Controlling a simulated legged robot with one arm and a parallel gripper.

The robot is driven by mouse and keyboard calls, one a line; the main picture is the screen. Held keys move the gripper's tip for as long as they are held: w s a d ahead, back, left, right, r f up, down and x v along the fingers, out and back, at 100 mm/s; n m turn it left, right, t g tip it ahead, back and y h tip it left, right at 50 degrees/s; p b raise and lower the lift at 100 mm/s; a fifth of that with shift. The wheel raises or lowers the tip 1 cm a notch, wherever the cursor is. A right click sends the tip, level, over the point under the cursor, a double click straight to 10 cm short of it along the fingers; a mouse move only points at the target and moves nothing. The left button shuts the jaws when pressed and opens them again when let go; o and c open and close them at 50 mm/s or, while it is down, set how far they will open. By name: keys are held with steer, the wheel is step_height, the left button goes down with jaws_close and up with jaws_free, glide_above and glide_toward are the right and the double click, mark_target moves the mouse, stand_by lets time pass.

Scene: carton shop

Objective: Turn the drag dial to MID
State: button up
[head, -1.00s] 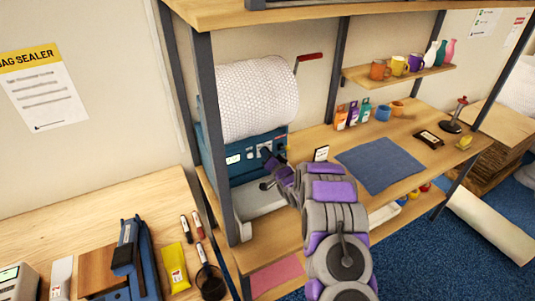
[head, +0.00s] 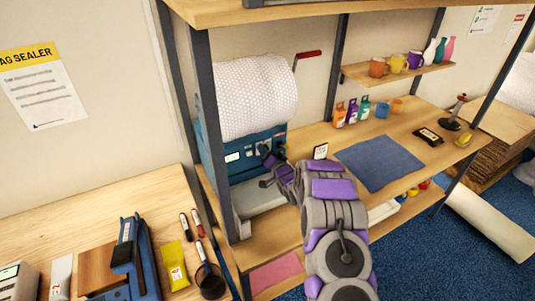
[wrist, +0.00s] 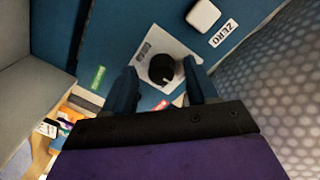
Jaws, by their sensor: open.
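The dial (wrist: 162,69) is a round black knob with a pale pointer mark, on a light plate (wrist: 186,57) set in the machine's blue panel. My gripper (wrist: 160,77) is open, with its two dark blue fingers on either side of the knob in the wrist view. I cannot tell whether either finger touches it. In the head view my gripper (head: 271,163) is at the front of the blue machine (head: 212,150) and partly covers its controls. The small lettering around the dial is too blurred to read.
Beside the dial are a white square button (wrist: 203,15) and a ZERO label (wrist: 224,33). A bubble-wrap roll (head: 256,95) sits on top of the machine.

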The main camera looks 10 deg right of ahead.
steer(key=shift+s, duration=0.15)
steer(key=v, duration=1.7)
steer(key=s+a+r+n+g+h+b, duration=0.1)
steer(key=s+g, duration=0.5)
steer(key=s, duration=1)
steer(key=s+a+r+n+g+h+b, duration=0.2)
steer(key=s+r+g, duration=0.4)
steer(key=s, duration=1)
steer(key=s+a+r+n+g+h+b, duration=0.1)
steer(key=s+g, duration=0.5)
steer(key=s, duration=1.1)
step_height(320, 180, up, 3)
steer(key=shift+a+f+n+b, duration=0.2)
steer(key=shift+n+b, duration=0.65)
steer(key=shift+n, duration=0.15)
